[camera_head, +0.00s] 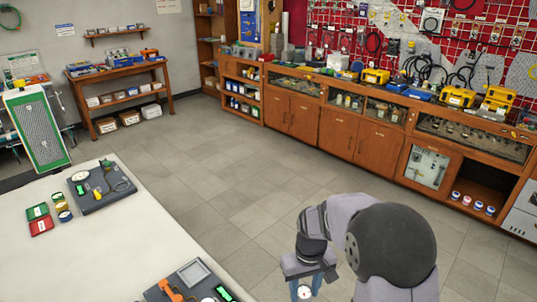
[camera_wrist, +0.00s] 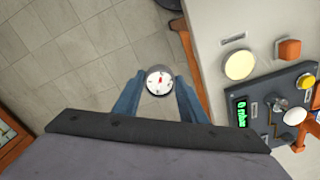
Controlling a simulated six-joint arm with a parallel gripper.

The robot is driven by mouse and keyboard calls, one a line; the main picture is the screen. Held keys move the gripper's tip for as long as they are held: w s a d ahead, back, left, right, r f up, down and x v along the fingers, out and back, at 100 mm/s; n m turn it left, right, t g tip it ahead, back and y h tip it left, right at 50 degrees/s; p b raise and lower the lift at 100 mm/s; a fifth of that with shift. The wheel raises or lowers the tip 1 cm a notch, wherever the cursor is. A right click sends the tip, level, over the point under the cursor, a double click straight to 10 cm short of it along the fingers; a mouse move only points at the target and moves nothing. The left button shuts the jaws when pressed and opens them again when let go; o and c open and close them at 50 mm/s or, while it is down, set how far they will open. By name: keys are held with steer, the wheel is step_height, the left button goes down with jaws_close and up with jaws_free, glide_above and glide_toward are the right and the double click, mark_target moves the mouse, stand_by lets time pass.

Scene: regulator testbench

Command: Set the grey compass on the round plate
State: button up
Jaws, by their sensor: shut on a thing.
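My gripper (camera_wrist: 159,84) is shut on the compass (camera_wrist: 158,80), a small round thing with a grey rim, a white dial and a red needle. The blue fingers hold it from both sides, with its face toward the wrist camera. In the head view my gripper (camera_head: 305,288) and the compass (camera_head: 304,292) show at the bottom edge, over the floor beyond the table's edge. A pale cream round plate (camera_wrist: 239,65) lies on the white table, right of the compass in the wrist view and apart from it. I cannot make out this plate in the head view.
A dark panel (camera_wrist: 262,128) with a green display, a white knob and a yellow knob lies near the plate. An orange block (camera_wrist: 289,49) stands beside it. The white table (camera_head: 110,255) also carries another dark board (camera_head: 100,190) and red and green cases (camera_head: 40,222).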

steer(key=d+m, duration=0.1)
steer(key=s+d+f+m, duration=0.1)
steer(key=d, duration=0.1)
steer(key=s+d+m, duration=0.1)
steer(key=d, duration=0.1)
steer(key=shift+s+d+f, duration=0.15)
steer(key=shift+s, duration=0.05)
